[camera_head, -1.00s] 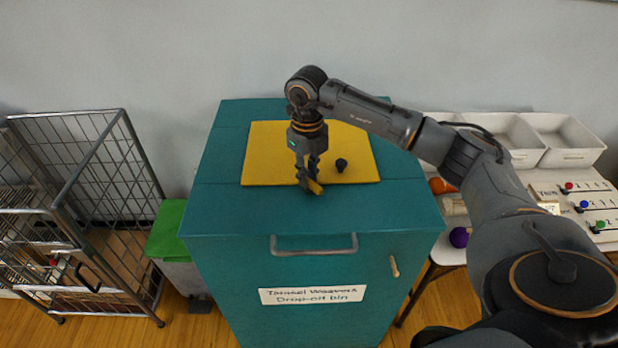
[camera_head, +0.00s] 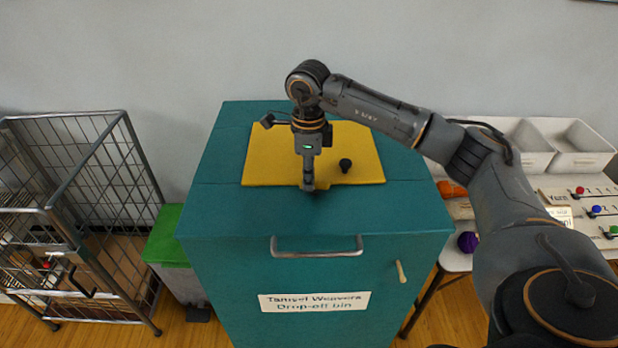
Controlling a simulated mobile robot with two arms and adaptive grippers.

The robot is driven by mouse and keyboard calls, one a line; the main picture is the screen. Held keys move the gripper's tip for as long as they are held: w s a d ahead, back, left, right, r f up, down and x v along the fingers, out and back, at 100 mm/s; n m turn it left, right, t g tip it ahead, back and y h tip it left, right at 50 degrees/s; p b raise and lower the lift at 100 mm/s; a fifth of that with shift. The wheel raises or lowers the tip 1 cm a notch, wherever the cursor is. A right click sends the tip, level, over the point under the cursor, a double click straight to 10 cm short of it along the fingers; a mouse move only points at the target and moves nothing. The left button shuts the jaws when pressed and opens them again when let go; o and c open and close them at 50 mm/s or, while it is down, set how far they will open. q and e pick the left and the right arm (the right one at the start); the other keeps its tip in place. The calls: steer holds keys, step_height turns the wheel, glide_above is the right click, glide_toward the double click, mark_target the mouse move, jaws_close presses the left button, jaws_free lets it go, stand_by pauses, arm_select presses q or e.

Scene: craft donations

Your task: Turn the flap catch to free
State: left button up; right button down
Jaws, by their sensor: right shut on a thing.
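The teal drop-off bin (camera_head: 225,215) stands in the middle, with a yellow flap (camera_head: 262,165) on its top. A dark round knob (camera_head: 345,165) sticks up from the flap. My right gripper (camera_head: 308,187) points down at the flap's front edge, shut on the flap catch. The catch itself is almost wholly hidden by the fingers, so its angle cannot be read. My left gripper is not in view.
A wire cage trolley (camera_head: 90,190) stands at the left, beside a grey bin with a green lid (camera_head: 168,235). A handle (camera_head: 316,252) and a small tan lever (camera_head: 401,271) are on the front. A table at the right holds white trays (camera_head: 570,150) and purple yarn (camera_head: 467,242).

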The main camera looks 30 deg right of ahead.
steer(key=shift+n, duration=0.5)
steer(key=c, duration=1.3)
jaws_free()
steer(key=shift+r, duration=0.1)
step_height(320, 180, up, 12)
steer(key=shift+f, duration=0.1)
